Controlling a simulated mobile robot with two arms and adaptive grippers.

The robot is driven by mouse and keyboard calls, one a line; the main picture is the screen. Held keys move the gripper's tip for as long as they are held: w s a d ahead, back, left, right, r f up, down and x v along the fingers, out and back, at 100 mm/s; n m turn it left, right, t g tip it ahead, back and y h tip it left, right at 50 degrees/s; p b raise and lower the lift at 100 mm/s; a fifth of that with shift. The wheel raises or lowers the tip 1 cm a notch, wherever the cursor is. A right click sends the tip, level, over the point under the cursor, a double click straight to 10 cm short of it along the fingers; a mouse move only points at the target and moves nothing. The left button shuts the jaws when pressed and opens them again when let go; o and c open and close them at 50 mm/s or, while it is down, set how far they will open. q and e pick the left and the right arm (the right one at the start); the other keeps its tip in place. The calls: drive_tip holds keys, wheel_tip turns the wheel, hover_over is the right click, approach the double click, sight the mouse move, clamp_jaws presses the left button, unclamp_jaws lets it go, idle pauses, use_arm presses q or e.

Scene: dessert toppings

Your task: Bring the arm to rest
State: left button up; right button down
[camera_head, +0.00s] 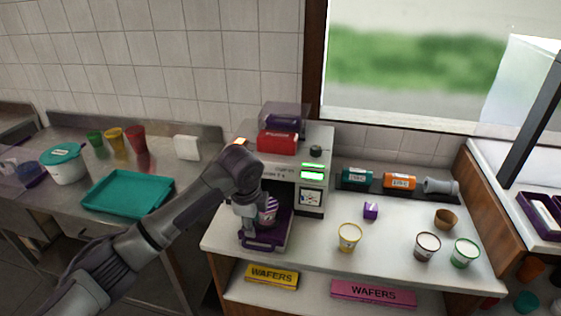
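My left arm reaches in from the lower left. Its gripper (252,222) points down at the front of the dispensing machine (310,172), over the machine's purple drip tray (283,232). A purple-and-white striped cup (268,210) stands at the tray, right beside the gripper and partly hidden by it. The fingertips are small and partly covered by the wrist, so I cannot tell whether they are open or touch the cup. My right gripper is not in view.
Several small cups, including a yellow-rimmed one (349,237) and a green-rimmed one (464,252), stand on the white counter to the right, with a purple cube (370,211). A teal tray (128,193) lies on the metal counter at left. Wafer boxes (271,277) sit on the shelf below.

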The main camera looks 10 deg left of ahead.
use_arm(q)
drive_tip(key=s+d+f+n+h, duration=0.1)
drive_tip(key=s+d+f+n, duration=0.2)
drive_tip(key=s+f, duration=0.35)
drive_tip(key=s+d+f+n+h, duration=0.1)
drive_tip(key=s+d+f+n, duration=0.25)
drive_tip(key=s, duration=0.55)
drive_tip(key=s+a+n+t+y, duration=0.1)
drive_tip(key=s+a+n, duration=0.4)
drive_tip(key=s, duration=0.4)
drive_tip(key=s+a+n+t+y, duration=0.1)
drive_tip(key=s+a+n, duration=0.4)
drive_tip(key=s, duration=0.4)
wheel_tip(320, 180, down, 30)
drive_tip(key=g+b, duration=0.2)
drive_tip(key=b, duration=0.2)
drive_tip(key=s+a+f+g+b, duration=0.1)
drive_tip(key=s+a+f+b, duration=0.2)
drive_tip(key=s+f, duration=1.4)
wheel_tip(320, 180, down, 3)
drive_tip(key=shift+s+f+m+b, duration=0.1)
drive_tip(key=shift+s+m+b, duration=0.15)
drive_tip(key=shift+m+b, duration=0.1)
